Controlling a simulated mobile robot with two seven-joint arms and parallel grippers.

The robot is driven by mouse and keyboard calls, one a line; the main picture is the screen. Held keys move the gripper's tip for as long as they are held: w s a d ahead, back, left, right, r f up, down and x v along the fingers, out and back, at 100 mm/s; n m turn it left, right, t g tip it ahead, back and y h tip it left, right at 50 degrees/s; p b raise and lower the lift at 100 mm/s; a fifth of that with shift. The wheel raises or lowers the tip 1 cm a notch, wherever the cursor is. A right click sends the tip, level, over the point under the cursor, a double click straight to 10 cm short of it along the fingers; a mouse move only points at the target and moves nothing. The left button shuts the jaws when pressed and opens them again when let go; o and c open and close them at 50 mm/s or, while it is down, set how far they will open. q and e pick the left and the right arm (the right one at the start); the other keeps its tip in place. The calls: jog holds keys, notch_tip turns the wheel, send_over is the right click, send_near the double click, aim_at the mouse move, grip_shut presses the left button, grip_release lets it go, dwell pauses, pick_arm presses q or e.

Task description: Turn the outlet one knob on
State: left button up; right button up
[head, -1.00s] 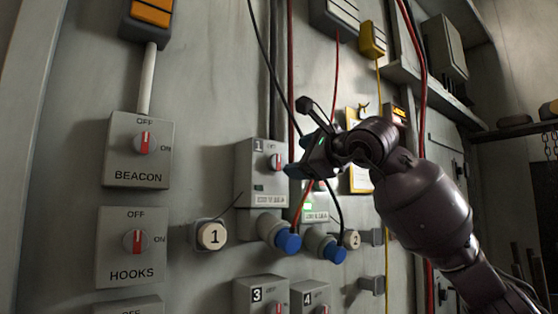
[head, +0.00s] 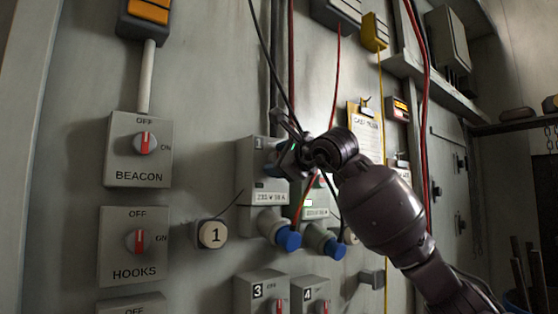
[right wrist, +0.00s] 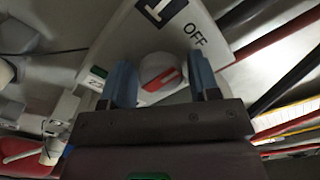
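Outlet one is a grey box (head: 247,180) marked 1 on the wall, with a blue socket (head: 288,240) below it. My right gripper (head: 280,157) is at the upper front of this box and hides its knob in the head view. In the right wrist view, the round white knob (right wrist: 161,73) with a red bar lies between the two blue fingers of my right gripper (right wrist: 163,82). The fingers are apart, one on each side, with visible gaps to the knob. An OFF label (right wrist: 195,35) shows beside the knob. My left gripper is out of view.
BEACON (head: 138,150) and HOOKS (head: 133,247) switch boxes are on the wall to the left. Boxes 3 (head: 258,294) and 4 (head: 310,294) sit below. A red cable (head: 333,110) and a black cable hang close to my right gripper.

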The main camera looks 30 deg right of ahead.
jog(key=c, duration=0.6)
